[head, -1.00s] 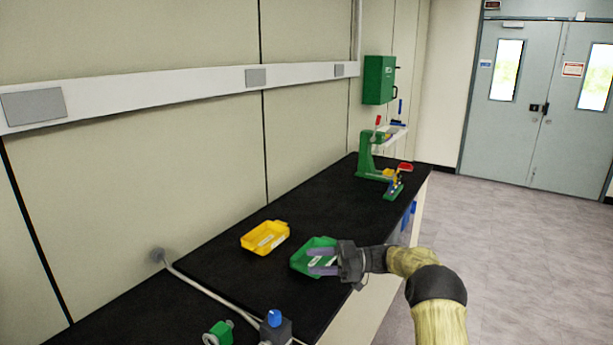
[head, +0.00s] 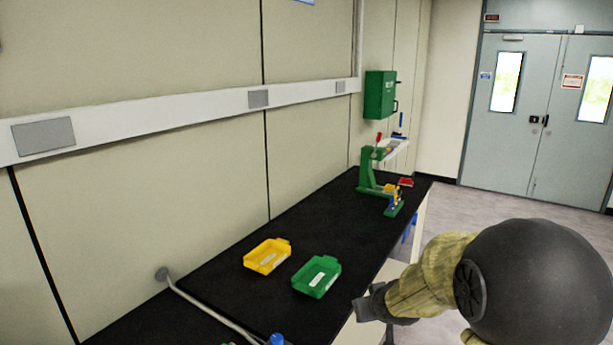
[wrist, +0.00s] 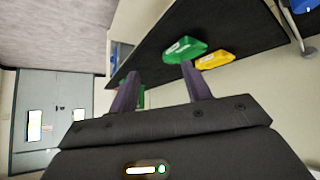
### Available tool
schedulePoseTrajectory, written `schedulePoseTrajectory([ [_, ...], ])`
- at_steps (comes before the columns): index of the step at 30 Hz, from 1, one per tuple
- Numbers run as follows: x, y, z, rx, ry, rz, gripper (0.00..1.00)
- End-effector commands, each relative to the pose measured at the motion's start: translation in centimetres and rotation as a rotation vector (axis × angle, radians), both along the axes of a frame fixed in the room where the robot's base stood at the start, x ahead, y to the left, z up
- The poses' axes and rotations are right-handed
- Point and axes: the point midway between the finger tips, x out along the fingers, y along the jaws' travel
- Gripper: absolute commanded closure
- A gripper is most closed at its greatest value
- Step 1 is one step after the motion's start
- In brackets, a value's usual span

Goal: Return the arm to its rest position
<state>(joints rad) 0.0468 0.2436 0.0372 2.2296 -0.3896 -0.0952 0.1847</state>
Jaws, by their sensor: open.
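My gripper (wrist: 160,92) is open in the wrist view, with its two purple-grey fingers apart and nothing between them. In the head view my arm is folded at the lower right, off the front edge of the bench; the fingers do not show clearly there. The green tray (head: 316,277) lies on the black bench, left of my arm, and also shows beyond the fingers in the wrist view (wrist: 184,49). The yellow tray (head: 267,256) lies beside it, and shows in the wrist view (wrist: 214,60) too.
The black bench (head: 235,292) runs along the wall. A green stand (head: 366,170) with small tools is at its far end. A green box (head: 380,95) hangs on the wall. A grey double door (head: 510,120) is at the back right. The floor right of the bench is clear.

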Motion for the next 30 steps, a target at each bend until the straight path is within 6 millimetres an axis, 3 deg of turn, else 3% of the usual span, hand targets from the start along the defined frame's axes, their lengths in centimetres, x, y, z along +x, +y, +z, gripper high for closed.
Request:
schedulePoseTrajectory([
  [1,-3.2,-0.4,-0.3,-0.002,0.077,-0.038,0.51],
  [6,-13.3,-0.8,-2.2,0.017,0.337,-0.136,0.51],
  [9,-17.8,-0.6,-2.9,0.040,0.451,-0.169,0.51],
  [12,-20.2,-0.3,-3.3,0.056,0.513,-0.183,0.51],
  [30,-20.7,-0.2,-3.5,0.060,0.529,-0.186,0.51],
])
